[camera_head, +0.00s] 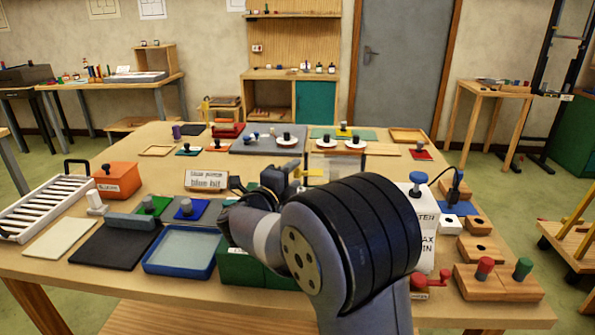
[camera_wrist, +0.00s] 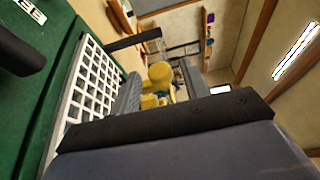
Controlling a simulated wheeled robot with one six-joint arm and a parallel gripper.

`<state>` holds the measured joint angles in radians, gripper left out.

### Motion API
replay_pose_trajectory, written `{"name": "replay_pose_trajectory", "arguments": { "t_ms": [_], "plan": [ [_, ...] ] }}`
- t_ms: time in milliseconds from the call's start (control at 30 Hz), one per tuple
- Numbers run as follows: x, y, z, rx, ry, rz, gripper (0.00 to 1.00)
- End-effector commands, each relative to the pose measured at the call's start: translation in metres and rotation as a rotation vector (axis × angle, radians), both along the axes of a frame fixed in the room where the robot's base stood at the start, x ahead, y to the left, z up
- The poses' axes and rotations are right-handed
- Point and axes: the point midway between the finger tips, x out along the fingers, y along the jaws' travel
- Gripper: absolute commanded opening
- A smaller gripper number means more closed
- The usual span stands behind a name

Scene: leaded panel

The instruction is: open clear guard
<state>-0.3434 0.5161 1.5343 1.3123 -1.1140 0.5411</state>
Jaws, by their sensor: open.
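The clear guard (camera_head: 330,163) looks like a see-through panel, standing near the middle of the bench in the head view. A yellow piece (camera_head: 312,174), perhaps its handle, shows at its lower left. My gripper (camera_head: 285,177) is just left of this piece, partly hidden behind my own arm. It is open, and I see nothing between its jaws. In the wrist view a yellow knobbed thing (camera_wrist: 160,76) shows beyond a large dark part in the foreground; I cannot tell whether it is the same piece. Contact with the guard cannot be made out.
A green box (camera_head: 240,262) stands below my arm; a white grid (camera_wrist: 90,85) shows close in the wrist view. A blue tray (camera_head: 183,252) and orange box (camera_head: 117,180) lie left. A white box (camera_head: 421,215) and wooden blocks (camera_head: 497,282) stand right.

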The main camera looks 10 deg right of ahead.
Motion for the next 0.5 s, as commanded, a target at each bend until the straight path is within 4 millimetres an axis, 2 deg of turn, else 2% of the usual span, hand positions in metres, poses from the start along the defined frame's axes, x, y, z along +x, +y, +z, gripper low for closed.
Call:
{"name": "replay_pose_trajectory", "arguments": {
  "t_ms": [200, 500],
  "plan": [
    [0.015, -0.013, 0.0, -0.001, 0.001, -0.001, 0.44],
    [0.016, -0.014, 0.0, -0.001, 0.001, 0.0, 0.44]
  ]
}}
